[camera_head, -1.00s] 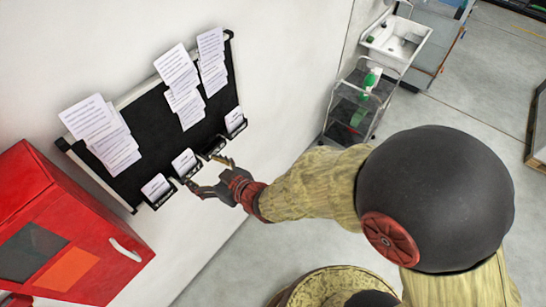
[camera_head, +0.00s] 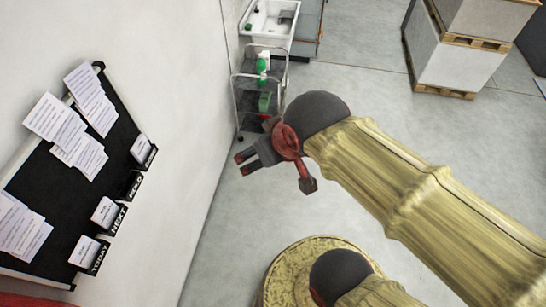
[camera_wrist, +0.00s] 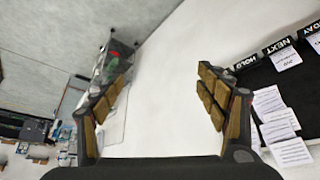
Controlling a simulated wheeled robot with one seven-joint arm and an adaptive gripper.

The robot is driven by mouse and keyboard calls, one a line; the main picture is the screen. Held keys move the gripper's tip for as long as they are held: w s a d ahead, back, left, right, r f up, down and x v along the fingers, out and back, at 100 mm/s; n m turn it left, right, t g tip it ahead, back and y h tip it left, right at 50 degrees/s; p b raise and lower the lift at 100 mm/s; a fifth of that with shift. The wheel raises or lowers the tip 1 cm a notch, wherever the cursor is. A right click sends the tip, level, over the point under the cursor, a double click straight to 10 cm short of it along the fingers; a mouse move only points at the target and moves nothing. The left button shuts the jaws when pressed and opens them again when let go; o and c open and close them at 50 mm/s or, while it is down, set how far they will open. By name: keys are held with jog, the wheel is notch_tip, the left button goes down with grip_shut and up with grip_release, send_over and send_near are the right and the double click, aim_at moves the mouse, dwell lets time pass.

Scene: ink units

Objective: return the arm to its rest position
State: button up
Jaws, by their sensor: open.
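My gripper (camera_head: 243,163) is open and empty in the head view, in free air to the right of the wall board. The arm reaches in from the lower right, its upper part in a yellow sleeve. In the wrist view my gripper (camera_wrist: 165,105) shows its two padded fingers spread wide, with only bare wall and floor between them. The black board (camera_head: 55,185) hangs on the left wall, apart from the gripper. It also shows at the right of the wrist view (camera_wrist: 262,73).
The board has paper sheets (camera_head: 62,128) and several labelled card pockets (camera_head: 107,212). A grey trolley (camera_head: 262,85) with green-marked bottles stands by the wall below a white sink (camera_head: 270,20). Boxes on pallets (camera_head: 460,50) stand at the upper right. Open floor lies between.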

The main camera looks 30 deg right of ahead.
jog(key=s, duration=0.2)
jog(key=shift+s+d+r+g, duration=0.15)
jog(key=shift+s+d+g, duration=0.15)
jog(key=shift+s+d, duration=0.05)
notch_tip(320, 180, down, 16)
jog(key=b, duration=1.6)
jog(key=shift+f, duration=0.25)
